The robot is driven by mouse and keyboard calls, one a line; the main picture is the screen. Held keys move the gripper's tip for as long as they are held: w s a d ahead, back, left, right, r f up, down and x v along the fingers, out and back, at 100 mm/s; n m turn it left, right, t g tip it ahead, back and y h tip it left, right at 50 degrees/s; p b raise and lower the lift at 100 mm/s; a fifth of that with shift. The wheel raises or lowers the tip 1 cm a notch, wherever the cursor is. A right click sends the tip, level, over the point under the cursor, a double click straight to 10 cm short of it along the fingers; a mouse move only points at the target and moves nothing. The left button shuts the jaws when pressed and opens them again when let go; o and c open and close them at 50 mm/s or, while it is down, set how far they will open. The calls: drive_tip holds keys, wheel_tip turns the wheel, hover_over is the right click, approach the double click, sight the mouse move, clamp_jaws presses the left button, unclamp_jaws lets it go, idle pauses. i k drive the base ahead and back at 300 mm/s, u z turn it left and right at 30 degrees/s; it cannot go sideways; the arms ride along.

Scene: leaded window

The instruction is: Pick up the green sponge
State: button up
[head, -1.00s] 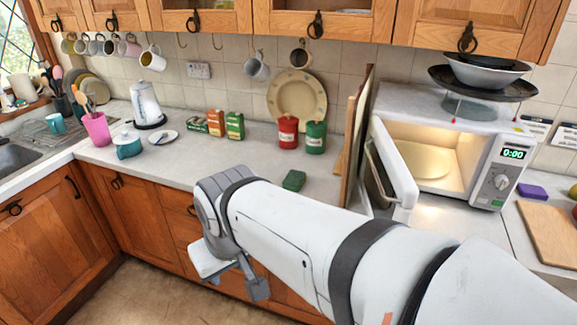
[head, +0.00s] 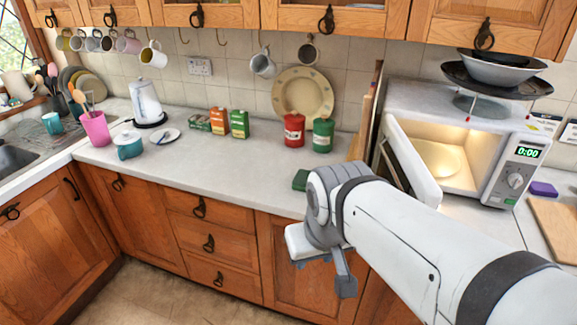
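The green sponge (head: 299,181) lies on the worktop near its front edge, in front of the red and green canisters. My wrist hides its right part. My gripper (head: 322,270) hangs in front of the counter, below worktop height and nearer to me than the sponge. Its two fingers are spread apart with nothing seen between them. It is not touching the sponge.
The red canister (head: 294,130) and green canister (head: 323,135) stand behind the sponge. The microwave (head: 462,140) is at the right with its door (head: 410,160) open. The worktop (head: 230,165) left of the sponge is clear. Wooden drawers (head: 208,243) lie below.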

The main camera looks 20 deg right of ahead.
sight(299, 182)
drive_tip(key=u, duration=0.05)
drive_tip(key=i, duration=1)
drive_tip(key=z, duration=0.05)
